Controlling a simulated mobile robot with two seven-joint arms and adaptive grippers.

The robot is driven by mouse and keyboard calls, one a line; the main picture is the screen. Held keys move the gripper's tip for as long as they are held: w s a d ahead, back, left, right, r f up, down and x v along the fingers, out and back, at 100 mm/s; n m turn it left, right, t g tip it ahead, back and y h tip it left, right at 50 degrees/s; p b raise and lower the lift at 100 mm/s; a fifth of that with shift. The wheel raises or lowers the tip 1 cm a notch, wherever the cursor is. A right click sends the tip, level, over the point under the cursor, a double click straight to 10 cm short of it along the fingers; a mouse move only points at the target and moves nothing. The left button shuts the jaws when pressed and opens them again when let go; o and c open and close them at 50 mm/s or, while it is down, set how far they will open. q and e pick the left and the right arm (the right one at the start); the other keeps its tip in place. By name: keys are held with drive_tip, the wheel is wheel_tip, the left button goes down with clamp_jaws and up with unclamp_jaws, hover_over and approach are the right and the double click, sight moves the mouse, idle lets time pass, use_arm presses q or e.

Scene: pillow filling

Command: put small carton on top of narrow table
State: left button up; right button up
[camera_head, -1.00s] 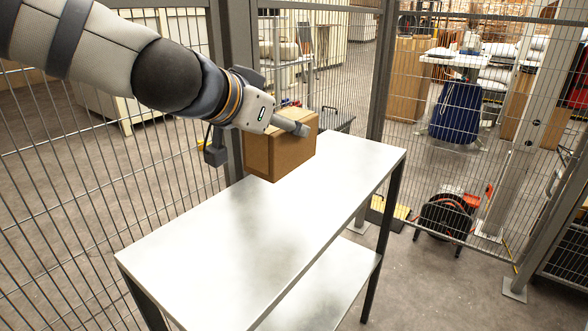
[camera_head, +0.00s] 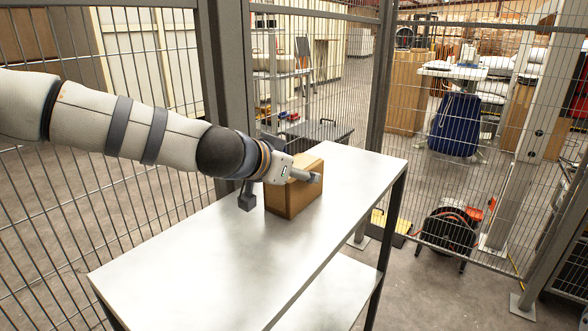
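The small carton (camera_head: 291,200) is a brown cardboard box in the head view. It is upright over the far half of the narrow table (camera_head: 220,250), which has a pale metal top. Its bottom appears at or very near the tabletop; I cannot tell whether it touches. My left gripper (camera_head: 303,174) reaches in from the left and is shut on the carton's upper part. One finger shows across the near side; the other is hidden. My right gripper is not in view.
A wire mesh fence (camera_head: 95,225) with dark posts runs behind and left of the table. A lower shelf (camera_head: 335,290) is under the tabletop. A red and black reel (camera_head: 447,232) stands on the floor beyond the right end. The tabletop's near left half is bare.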

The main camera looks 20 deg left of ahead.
use_arm(q)
drive_tip(key=shift+r, duration=0.15)
drive_tip(key=p+v, duration=0.3)
drive_tip(key=v, duration=0.9)
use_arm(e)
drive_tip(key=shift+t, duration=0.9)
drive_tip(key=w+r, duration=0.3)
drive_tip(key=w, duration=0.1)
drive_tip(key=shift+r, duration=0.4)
